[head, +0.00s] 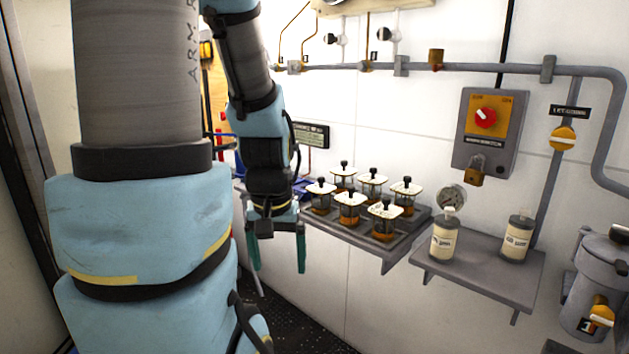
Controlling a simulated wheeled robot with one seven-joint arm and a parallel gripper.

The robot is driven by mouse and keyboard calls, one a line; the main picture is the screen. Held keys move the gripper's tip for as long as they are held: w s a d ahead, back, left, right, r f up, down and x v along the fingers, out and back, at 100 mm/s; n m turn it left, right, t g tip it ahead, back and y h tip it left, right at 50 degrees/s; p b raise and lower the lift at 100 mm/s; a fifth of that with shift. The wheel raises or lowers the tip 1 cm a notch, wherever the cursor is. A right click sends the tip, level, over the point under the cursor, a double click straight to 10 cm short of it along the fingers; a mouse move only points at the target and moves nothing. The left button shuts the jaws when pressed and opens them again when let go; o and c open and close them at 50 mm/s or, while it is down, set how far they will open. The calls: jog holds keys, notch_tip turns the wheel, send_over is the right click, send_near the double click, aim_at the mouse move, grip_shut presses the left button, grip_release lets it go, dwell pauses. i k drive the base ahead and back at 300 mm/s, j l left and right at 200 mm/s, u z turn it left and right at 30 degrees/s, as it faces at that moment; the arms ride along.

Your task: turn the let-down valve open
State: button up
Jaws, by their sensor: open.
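The let-down valve (563,139) is a round yellow-orange knob with a pale bar lying across it. It sits on a vertical grey pipe at the right, under a small black label plate (570,111) that seems to read "LET-DOWN". My gripper (277,252) hangs pointing down at the left of the middle, with two green fingers apart and nothing between them. It is far to the left of the valve, in front of the wall by the left end of the jar shelf. Nothing hides the valve.
A grey shelf (388,264) holds several amber jars with white lids. A grey switch box (490,133) with a red knob is left of the valve. A grey vessel (601,285) stands lower right.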

aim_at(563, 139)
jog(key=z, duration=0.95)
